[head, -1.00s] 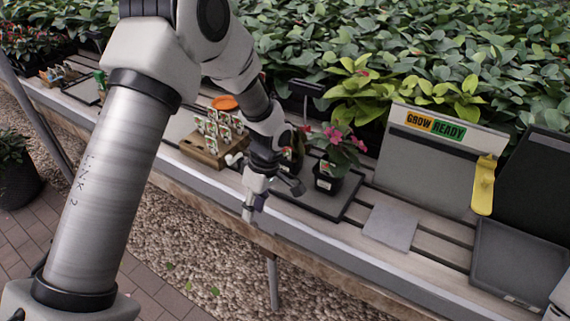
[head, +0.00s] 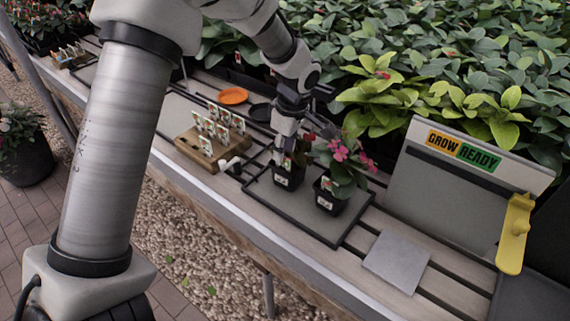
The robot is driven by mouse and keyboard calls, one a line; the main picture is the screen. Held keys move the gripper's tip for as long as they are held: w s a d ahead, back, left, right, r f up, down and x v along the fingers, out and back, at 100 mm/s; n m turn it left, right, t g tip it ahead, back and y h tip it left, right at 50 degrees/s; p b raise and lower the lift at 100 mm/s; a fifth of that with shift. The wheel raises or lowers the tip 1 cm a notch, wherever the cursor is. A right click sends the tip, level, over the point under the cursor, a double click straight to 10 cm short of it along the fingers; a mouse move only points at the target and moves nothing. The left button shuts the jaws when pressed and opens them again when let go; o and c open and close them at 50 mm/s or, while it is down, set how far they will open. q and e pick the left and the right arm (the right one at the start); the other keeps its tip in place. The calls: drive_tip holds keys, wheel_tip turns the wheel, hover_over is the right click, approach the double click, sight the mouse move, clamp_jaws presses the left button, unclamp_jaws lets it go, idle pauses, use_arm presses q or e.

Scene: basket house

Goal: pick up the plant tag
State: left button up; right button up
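Several small picture plant tags (head: 217,131) stand upright in a wooden block (head: 202,150) on the bench, in the head view left of centre. My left gripper (head: 284,152) points down over a small black pot (head: 289,177), to the right of the wooden block and apart from it. Its fingertips overlap the pot's plant, so I cannot tell whether they are open or shut, or whether they touch anything. A pale label shows on the front of this pot. My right gripper is out of view.
A second black pot with a pink-flowered plant (head: 342,160) stands right of the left gripper on a dark tray (head: 333,241). A grey square plate (head: 396,262), a "GROW READY" board (head: 450,190) and a yellow handle (head: 514,235) are further right. An orange dish (head: 233,96) lies behind the tags.

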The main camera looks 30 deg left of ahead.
sight(286, 166)
use_arm(q)
drive_tip(key=f, duration=0.4)
drive_tip(key=shift+w+a, duration=0.3)
drive_tip(key=shift+w, duration=0.05)
drive_tip(key=shift+s+r, duration=0.1)
drive_tip(key=shift+s, duration=0.05)
clamp_jaws()
